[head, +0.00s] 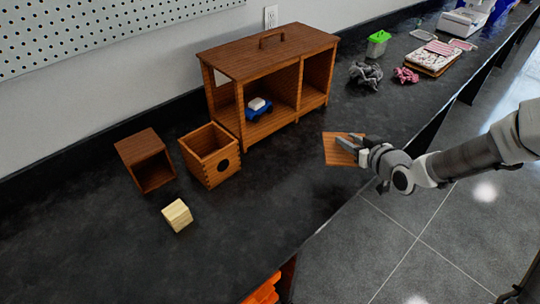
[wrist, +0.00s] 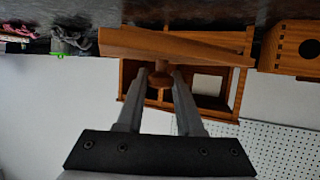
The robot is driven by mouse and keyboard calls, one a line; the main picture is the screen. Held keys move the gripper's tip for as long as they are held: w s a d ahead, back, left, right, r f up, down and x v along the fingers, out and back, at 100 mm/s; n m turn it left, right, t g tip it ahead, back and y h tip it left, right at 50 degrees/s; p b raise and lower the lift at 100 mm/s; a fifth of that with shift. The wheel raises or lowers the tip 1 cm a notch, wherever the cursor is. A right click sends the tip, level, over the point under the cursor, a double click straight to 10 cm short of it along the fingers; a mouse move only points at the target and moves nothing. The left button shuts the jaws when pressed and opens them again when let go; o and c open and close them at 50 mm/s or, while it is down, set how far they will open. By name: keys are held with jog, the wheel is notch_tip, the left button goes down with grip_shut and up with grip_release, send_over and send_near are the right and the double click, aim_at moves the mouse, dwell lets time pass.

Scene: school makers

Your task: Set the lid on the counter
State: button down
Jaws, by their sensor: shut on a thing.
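The lid, a flat square of brown wood (head: 335,152), is at the counter's front part in the head view. In the wrist view, which is upside down, the lid (wrist: 130,42) shows nearly edge-on with a round knob (wrist: 160,80). My gripper (head: 354,145) is shut on the knob, its fingers on either side of it in the wrist view (wrist: 160,75). The dark counter (head: 270,205) lies under the lid; I cannot tell whether they touch. An open wooden box with a round hole (head: 213,175) stands on the counter to the left.
A wooden cabinet with a handle (head: 270,55) holds a blue toy truck (head: 257,112). A tipped open box (head: 145,158) and a pale block (head: 177,215) are on the left. Grey cloth (head: 366,75) and a green-topped tub (head: 378,43) stand behind. The front middle of the counter is clear.

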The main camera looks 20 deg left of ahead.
jog(key=s+a+f, duration=0.1)
jog(key=a+f, duration=0.1)
jog(key=a, duration=0.1)
jog(key=s+a+f+b, duration=0.1)
jog(key=a+f, duration=0.1)
jog(key=a, duration=0.2)
jog(key=s+a+f, duration=0.1)
jog(key=a+f, duration=0.2)
jog(key=a, duration=0.1)
jog(key=shift+a+b, duration=0.1)
jog(key=shift+b, duration=0.25)
jog(key=shift+f, duration=1.95)
jog(key=shift+f+b, duration=0.15)
jog(key=shift+b, duration=0.25)
jog(key=c, duration=0.5)
grip_release()
jog(key=shift+c, duration=0.2)
